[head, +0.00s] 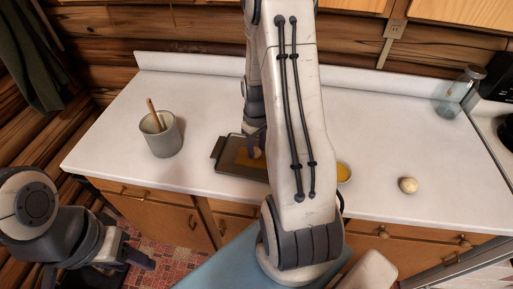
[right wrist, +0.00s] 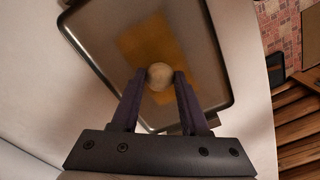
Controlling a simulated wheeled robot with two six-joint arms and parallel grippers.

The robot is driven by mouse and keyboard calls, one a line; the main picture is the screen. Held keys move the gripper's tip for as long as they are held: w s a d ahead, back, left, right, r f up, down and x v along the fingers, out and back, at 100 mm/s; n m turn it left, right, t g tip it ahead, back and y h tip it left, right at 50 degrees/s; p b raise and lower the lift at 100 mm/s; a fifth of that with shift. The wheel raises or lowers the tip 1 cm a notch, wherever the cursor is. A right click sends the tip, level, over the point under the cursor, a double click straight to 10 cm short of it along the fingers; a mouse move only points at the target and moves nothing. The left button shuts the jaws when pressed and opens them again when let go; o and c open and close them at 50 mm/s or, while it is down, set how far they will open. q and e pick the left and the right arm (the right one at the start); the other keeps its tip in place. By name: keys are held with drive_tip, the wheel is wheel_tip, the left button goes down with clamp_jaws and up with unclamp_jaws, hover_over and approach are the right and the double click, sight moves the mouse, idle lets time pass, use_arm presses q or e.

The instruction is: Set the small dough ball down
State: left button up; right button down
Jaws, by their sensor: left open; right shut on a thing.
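The small dough ball (right wrist: 160,76) is pale and round. In the right wrist view it sits between the fingertips of my right gripper (right wrist: 160,80), which is shut on it. Behind it is a dark-rimmed metal tray (right wrist: 88,45) with an orange-yellow patch (right wrist: 150,42) on its floor. I cannot tell whether the ball touches the tray. In the head view the tray (head: 218,153) lies near the counter's front edge, and my right arm hides much of it and the gripper. My left gripper (head: 148,262) is open and empty, low in front of the counter.
Another pale ball (head: 408,185) rests on the white counter (head: 385,130) at the right. A small bowl with yellow contents (head: 344,172) is partly behind my arm. A grey crock (head: 163,138) with a wooden handle stands left; a glass jar (head: 458,95) stands back right.

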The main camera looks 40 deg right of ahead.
drive_tip(key=shift+f, duration=0.55)
drive_tip(key=shift+f, duration=0.2)
drive_tip(key=shift+c, duration=2)
unclamp_jaws()
drive_tip(key=shift+r, duration=0.1)
